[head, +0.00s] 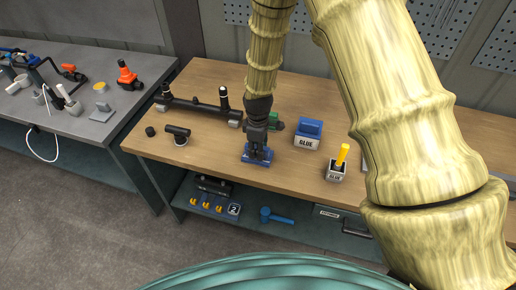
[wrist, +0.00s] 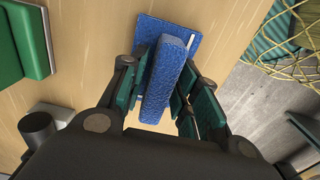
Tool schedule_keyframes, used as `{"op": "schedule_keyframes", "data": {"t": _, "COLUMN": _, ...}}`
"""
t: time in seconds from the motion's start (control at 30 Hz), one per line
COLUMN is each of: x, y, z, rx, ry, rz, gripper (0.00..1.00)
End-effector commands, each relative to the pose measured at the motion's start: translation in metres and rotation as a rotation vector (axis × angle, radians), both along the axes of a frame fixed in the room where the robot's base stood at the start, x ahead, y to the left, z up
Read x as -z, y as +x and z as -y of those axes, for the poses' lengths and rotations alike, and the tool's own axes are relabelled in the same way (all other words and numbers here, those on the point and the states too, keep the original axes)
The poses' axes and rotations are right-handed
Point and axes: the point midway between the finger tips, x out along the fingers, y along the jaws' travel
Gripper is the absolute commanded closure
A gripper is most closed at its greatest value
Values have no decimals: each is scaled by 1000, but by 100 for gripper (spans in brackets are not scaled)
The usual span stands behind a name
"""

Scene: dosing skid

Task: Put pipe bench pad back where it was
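A blue pad (head: 257,160) with a flat base lies on the wooden bench (head: 330,95), below my gripper. In the wrist view the same pad (wrist: 168,80) shows a raised blue grip over its flat plate. My gripper (head: 257,150) points straight down at it. In the wrist view the gripper's fingers (wrist: 162,85) lie close against both sides of the raised grip and appear shut on it. The pad looks to be at bench height; its underside is hidden. No label on it is readable.
A green item (head: 275,121) is close behind. A dark pipe assembly (head: 196,105) and a small tee (head: 178,133) lie left. A lower shelf (head: 290,228) holds tools.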

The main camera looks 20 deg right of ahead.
Motion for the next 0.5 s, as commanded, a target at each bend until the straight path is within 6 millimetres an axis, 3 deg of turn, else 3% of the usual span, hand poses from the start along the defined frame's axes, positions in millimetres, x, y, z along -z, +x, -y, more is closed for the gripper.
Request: {"op": "schedule_keyframes", "data": {"t": 0.5, "x": -8, "y": 1, "z": 0, "rx": 0, "ry": 0, "rz": 2, "gripper": 57}}
